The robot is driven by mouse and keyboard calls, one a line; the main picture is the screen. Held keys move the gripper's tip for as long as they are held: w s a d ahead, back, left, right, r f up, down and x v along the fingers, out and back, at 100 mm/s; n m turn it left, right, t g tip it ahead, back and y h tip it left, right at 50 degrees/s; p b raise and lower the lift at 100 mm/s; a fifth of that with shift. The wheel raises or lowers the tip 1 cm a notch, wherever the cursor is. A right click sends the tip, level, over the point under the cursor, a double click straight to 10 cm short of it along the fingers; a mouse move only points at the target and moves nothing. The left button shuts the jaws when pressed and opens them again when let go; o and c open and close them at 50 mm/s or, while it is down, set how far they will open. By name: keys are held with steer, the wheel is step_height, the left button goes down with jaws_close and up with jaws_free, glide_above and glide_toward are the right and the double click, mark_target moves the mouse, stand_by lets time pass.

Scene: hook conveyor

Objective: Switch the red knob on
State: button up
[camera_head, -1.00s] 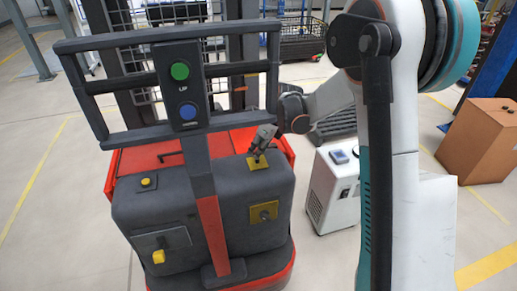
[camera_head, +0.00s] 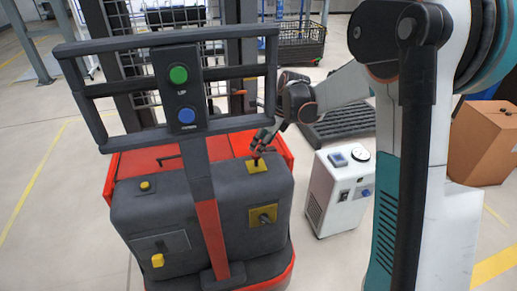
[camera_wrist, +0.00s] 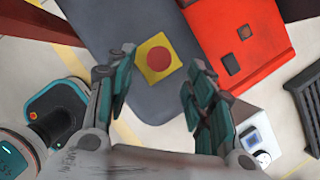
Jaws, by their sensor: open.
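The red knob (camera_wrist: 158,59) is round and sits on a yellow square plate (camera_wrist: 151,66) on top of a dark grey machine housing. In the head view the yellow plate (camera_head: 257,166) lies at the housing's top right, and the knob is mostly hidden by my gripper. My gripper (camera_head: 257,153) is just above the plate, coming in from the right. In the wrist view my gripper (camera_wrist: 156,88) is open and empty, its fingers spread on either side and below the knob in the picture. I cannot tell whether a finger touches the knob.
The grey housing (camera_head: 215,205) carries another knob on a yellow plate (camera_head: 263,215) on its front. A post with green (camera_head: 178,74) and blue (camera_head: 187,113) buttons and a rail frame stands left of my gripper. A white box unit (camera_head: 337,190) stands to the right.

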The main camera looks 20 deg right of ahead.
steer(key=v, duration=0.7)
stand_by(0.3)
